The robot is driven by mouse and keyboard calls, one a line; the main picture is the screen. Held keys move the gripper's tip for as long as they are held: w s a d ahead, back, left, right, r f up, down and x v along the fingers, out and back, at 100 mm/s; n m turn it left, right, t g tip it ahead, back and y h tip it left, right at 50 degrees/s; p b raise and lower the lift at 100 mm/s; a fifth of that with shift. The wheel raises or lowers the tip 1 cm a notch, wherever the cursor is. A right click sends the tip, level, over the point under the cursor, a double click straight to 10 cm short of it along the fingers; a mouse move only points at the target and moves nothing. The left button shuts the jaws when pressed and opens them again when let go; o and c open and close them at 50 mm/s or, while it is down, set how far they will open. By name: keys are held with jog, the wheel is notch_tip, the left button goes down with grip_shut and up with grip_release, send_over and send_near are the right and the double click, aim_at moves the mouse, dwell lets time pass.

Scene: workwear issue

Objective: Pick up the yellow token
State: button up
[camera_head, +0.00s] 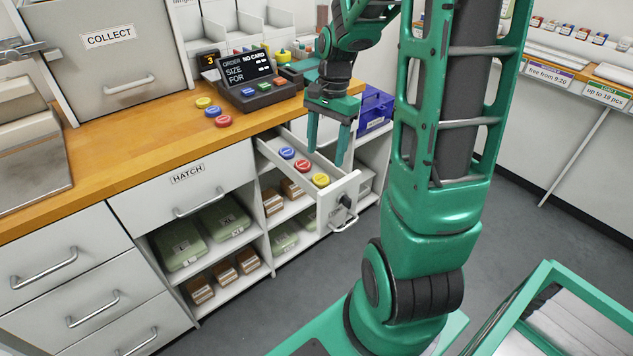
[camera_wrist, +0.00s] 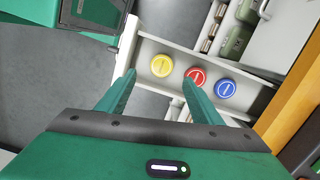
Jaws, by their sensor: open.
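The yellow token (camera_head: 320,180) lies in the open drawer (camera_head: 338,200), at the end nearest the drawer front. A red token (camera_head: 302,166) and a blue token (camera_head: 286,153) lie in a row behind it. In the wrist view the yellow token (camera_wrist: 161,65) is left of the red token (camera_wrist: 195,76) and the blue token (camera_wrist: 224,89). My gripper (camera_head: 326,155) is open and empty above the drawer, pointing down. In the wrist view its fingers (camera_wrist: 158,90) show below the tokens, with the yellow token between their lines and the red one by the right fingertip.
Yellow, blue and red tokens also lie on the wooden counter (camera_head: 150,133), near a card terminal (camera_head: 262,90). A blue crate (camera_head: 375,107) stands right of the drawer. Shelves below hold green packs (camera_head: 225,218) and brown boxes (camera_head: 223,272). The drawer walls stand close around the tokens.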

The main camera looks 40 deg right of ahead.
aim_at(321, 178)
jog(key=shift+w+a+f, duration=0.1)
jog(key=shift+a+f, duration=0.05)
jog(key=shift+f, duration=1.1)
jog(key=shift+s+a+f, duration=0.1)
jog(key=shift+a+f, duration=0.1)
jog(key=shift+f, duration=1.1)
jog(key=shift+w+a+f, duration=0.1)
jog(key=shift+a+f, duration=0.05)
jog(key=shift+f, duration=1.1)
jog(key=shift+c, duration=0.7)
jog(key=c, duration=1)
